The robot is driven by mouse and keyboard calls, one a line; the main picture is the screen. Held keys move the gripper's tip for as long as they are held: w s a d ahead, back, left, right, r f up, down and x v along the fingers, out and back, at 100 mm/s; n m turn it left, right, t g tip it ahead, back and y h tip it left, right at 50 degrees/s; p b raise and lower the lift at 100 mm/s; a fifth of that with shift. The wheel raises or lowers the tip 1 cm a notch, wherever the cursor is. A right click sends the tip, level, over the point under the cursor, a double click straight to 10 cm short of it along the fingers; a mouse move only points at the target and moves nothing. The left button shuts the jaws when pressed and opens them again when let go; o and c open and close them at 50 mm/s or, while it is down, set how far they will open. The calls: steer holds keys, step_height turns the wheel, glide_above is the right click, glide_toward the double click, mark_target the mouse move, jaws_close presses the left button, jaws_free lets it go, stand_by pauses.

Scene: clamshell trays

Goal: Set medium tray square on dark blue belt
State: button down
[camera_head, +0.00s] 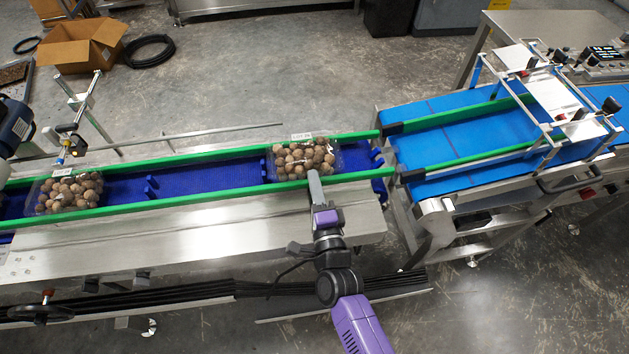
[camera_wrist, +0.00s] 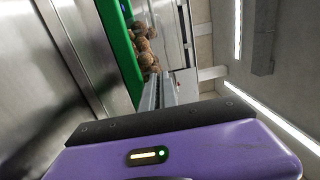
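A clear clamshell tray of round brown produce (camera_head: 345,160) lies on the dark blue belt (camera_head: 215,178) near its right end, between the green rails. A white lot label shows at its far edge. Whether it sits square is hard to tell. My gripper (camera_head: 315,180) reaches over the near rail to the tray's near side, and its tip overlaps the tray's edge. In the wrist view my gripper's grey fingers (camera_wrist: 170,90) point toward some of the brown produce (camera_wrist: 146,45) beyond the green rail. The finger gap and any contact are hidden. A second similar tray (camera_head: 68,193) lies at the left.
Green rails (camera_head: 210,195) edge the belt, with a bare steel ledge (camera_head: 190,230) in front. A brighter blue conveyor (camera_head: 450,140) with a metal frame over it stands at right, past a gap. The dark belt between the two trays is clear.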

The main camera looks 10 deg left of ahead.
steer(key=shift+r, duration=0.1)
steer(key=c, duration=1.6)
jaws_free()
steer(key=shift+c, duration=0.2)
steer(key=shift+s+r+p, duration=0.15)
steer(key=shift+r+p, duration=0.55)
steer(key=shift+p, duration=0.3)
steer(key=v, duration=1.1)
steer(key=shift+s+f, duration=0.3)
steer(key=shift+s, duration=0.05)
steer(key=shift+d, duration=0.25)
